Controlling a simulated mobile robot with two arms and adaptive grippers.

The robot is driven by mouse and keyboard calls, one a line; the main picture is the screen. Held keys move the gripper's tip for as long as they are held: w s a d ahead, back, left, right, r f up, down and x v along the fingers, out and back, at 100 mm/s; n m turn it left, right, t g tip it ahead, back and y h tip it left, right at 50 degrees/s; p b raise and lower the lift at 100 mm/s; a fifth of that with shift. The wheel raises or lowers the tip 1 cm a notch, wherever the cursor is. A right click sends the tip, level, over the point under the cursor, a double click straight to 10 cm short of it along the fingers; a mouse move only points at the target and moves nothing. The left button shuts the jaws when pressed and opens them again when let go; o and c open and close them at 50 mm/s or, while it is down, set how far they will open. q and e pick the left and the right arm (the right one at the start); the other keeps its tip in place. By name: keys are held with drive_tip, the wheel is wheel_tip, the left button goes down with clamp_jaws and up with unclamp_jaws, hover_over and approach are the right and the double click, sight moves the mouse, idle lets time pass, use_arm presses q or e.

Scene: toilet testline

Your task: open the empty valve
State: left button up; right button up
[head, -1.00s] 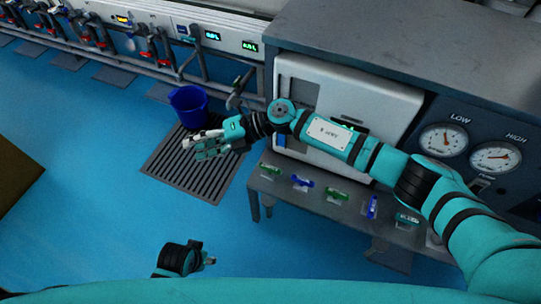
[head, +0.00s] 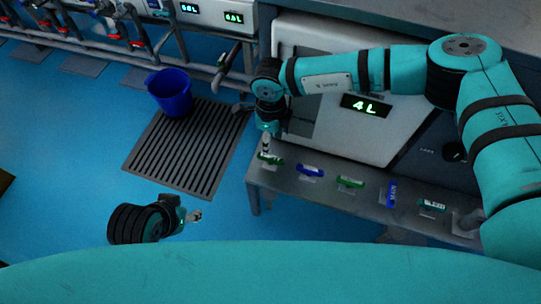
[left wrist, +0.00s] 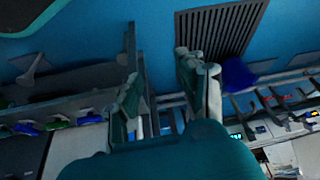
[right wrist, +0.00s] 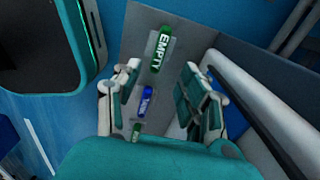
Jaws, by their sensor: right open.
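The empty valve has a green handle lettered EMPTY (right wrist: 160,48) in the right wrist view. It appears to be the leftmost green handle (head: 270,158) on the grey bench in the head view. My right gripper (head: 267,142) points down just above that handle, partly covering it. In the right wrist view my right gripper (right wrist: 163,75) is open and empty, with the EMPTY handle ahead of its gap. My left gripper (head: 194,215) hangs low at the left in the head view. In the left wrist view it is open and empty (left wrist: 163,75).
A white tank panel reading 4 L (head: 366,106) stands behind. A blue bucket (head: 170,93) stands on a floor grate (head: 180,155).

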sight(271, 157)
wheel_tip(271, 157, down, 9)
drive_tip(key=shift+r+b, duration=0.2)
drive_tip(key=shift+b, duration=0.65)
use_arm(q)
drive_tip(key=w+d+r+t+h, duration=0.1)
drive_tip(key=w+d+r+t, duration=0.2)
drive_tip(key=w, duration=0.6)
drive_tip(key=shift+w+r+t+h, duration=0.25)
drive_tip(key=shift+r+t, duration=0.6)
drive_tip(key=shift+t, duration=0.55)
use_arm(e)
drive_tip(key=shift+f, duration=0.4)
use_arm(q)
drive_tip(key=shift+d, duration=0.1)
use_arm(e)
clamp_jaws()
